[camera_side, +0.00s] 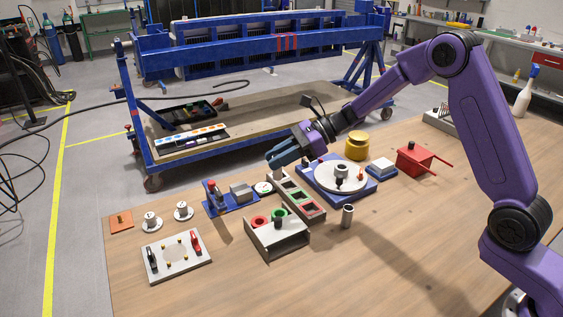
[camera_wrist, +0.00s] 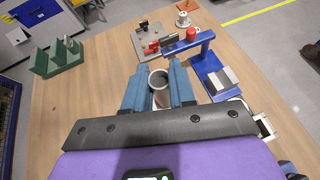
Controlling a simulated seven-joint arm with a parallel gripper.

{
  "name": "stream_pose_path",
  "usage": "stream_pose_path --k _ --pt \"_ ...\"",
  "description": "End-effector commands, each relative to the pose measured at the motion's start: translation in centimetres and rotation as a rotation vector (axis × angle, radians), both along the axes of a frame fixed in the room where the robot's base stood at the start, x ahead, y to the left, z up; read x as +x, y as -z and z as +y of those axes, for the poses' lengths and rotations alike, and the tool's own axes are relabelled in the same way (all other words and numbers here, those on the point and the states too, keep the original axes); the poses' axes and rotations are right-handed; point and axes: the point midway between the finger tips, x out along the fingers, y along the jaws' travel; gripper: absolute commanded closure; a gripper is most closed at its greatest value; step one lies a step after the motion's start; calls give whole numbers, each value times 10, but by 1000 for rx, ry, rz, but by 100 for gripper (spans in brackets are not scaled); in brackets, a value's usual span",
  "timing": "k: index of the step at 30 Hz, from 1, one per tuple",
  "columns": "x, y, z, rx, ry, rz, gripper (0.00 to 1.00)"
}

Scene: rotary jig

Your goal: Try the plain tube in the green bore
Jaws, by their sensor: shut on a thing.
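My gripper (camera_side: 284,155) is raised above the table, over the back side of the fixtures, its blue fingers pointing left and down. In the wrist view its fingers (camera_wrist: 160,88) are shut on a pale, plain-looking tube (camera_wrist: 160,79) with a dark hollow end. The grey bore block (camera_side: 280,246) stands in front, with a red ring and a green bore (camera_side: 279,211) on top. The gripper is well apart from the block. Another metal tube (camera_side: 347,217) stands upright on the table.
A compartment tray (camera_side: 312,205) and a blue rotary jig (camera_side: 362,191) lie behind the block. A blue stand (camera_side: 231,199), a grey clamp plate (camera_side: 178,257) and a red box (camera_side: 414,162) are nearby. A green finned rack (camera_wrist: 58,57) shows in the wrist view. The front table is clear.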

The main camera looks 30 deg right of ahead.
Motion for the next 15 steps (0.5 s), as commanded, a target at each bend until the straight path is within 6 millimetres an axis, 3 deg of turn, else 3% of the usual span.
stream_pose_path --k 7,15 --pt "-1 43 0 0 -2 2 100" --pt "0 62 0 0 -4 -3 100"
